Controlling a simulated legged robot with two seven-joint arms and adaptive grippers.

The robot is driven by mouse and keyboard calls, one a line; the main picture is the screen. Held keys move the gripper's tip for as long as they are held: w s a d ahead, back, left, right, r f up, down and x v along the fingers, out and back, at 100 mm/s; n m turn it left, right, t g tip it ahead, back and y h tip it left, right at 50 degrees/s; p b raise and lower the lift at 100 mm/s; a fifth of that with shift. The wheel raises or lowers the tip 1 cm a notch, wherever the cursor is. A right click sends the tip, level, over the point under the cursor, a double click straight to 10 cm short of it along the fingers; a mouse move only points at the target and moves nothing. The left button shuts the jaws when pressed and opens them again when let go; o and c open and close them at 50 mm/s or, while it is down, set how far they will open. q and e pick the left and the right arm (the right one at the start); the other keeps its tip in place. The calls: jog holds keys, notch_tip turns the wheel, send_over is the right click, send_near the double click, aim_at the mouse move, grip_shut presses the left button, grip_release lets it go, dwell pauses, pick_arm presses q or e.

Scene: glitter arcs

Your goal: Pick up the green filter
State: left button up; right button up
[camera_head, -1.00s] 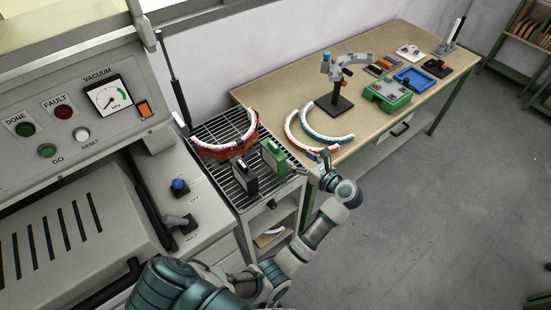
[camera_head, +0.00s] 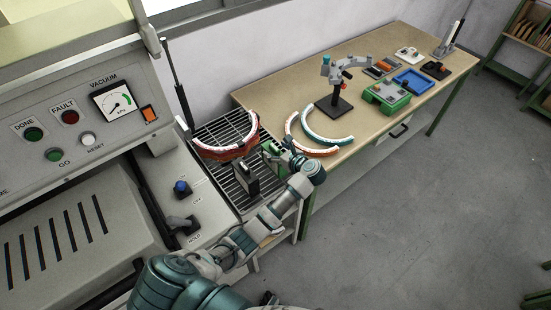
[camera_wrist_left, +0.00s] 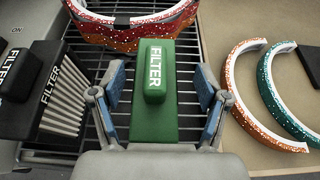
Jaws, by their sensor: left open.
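The green filter (camera_wrist_left: 155,112), a block with a raised grip marked FILTER, stands on the wire rack (camera_head: 221,128). In the head view the green filter (camera_head: 269,151) is partly covered by my gripper. My left gripper (camera_wrist_left: 160,95) is open, with one blue-padded finger on each side of the green filter. In the head view my left gripper (camera_head: 283,152) is at the filter's right side. I cannot tell whether the fingers touch it. My right gripper is not in view.
A black filter (camera_head: 245,179) stands left of the green one. Red glitter arcs (camera_head: 230,150) lie behind on the rack. An orange arc (camera_wrist_left: 245,105) and a teal arc (camera_wrist_left: 278,105) lie on the wooden table to the right. A black-based stand (camera_head: 334,107) is farther back.

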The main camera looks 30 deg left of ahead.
aim_at(270, 148)
pick_arm(q)
jog(key=shift+s+x, duration=0.1)
jog(key=shift+x, duration=0.85)
jog(key=shift+s+x, duration=0.15)
jog(key=shift+x, duration=0.75)
jog(key=shift+d+r, duration=0.1)
jog(key=shift+d, duration=0.05)
jog(key=c, duration=1.4)
jog(key=shift+o, duration=0.2)
jog(key=shift+d, duration=0.1)
jog(key=shift+r, duration=0.15)
